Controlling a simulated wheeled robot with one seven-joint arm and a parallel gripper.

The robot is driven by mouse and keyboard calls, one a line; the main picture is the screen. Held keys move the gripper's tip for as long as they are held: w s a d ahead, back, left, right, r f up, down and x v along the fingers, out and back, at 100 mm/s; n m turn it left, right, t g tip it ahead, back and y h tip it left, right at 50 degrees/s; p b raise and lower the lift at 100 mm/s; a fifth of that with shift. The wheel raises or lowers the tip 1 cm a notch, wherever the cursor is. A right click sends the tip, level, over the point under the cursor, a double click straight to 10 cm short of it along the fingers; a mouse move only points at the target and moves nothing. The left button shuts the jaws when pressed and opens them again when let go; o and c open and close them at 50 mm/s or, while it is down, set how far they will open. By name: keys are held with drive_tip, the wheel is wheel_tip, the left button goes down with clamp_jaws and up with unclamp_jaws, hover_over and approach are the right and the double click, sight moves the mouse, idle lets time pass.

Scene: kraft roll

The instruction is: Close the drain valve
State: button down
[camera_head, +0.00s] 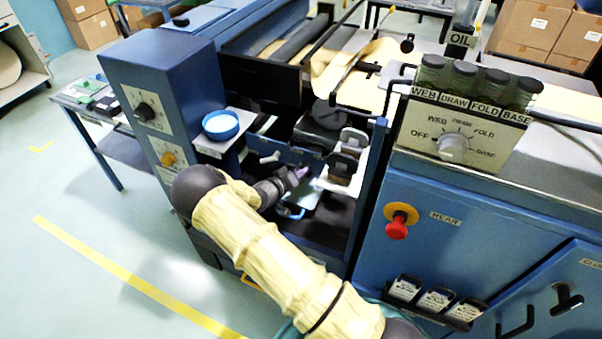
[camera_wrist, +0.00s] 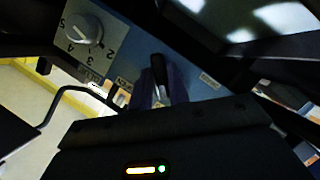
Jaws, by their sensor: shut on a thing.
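My gripper (camera_head: 293,178) reaches into the open bay of the blue machine, below the blue round dish. In the wrist view a black lever (camera_wrist: 159,72) stands out from a blue panel, straight ahead of the dark gripper body. The fingertips are dark and hard to make out. In the head view my wrist and the bay's shadow hide the valve.
A numbered dial (camera_wrist: 85,30) is on a panel at the upper left of the wrist view. A blue round dish (camera_head: 220,125) sits on a ledge left of the bay. A red stop button (camera_head: 397,226) is on the right cabinet. Open floor (camera_head: 110,230) lies to the left.

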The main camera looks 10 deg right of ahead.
idle(0.3)
drive_tip(key=c, duration=1.4)
unclamp_jaws()
drive_tip(key=shift+c, duration=0.2)
drive_tip(key=b+v, duration=0.2)
drive_tip(key=v, duration=1.5)
drive_tip(key=shift+a, duration=0.2)
drive_tip(key=shift+s, duration=0.15)
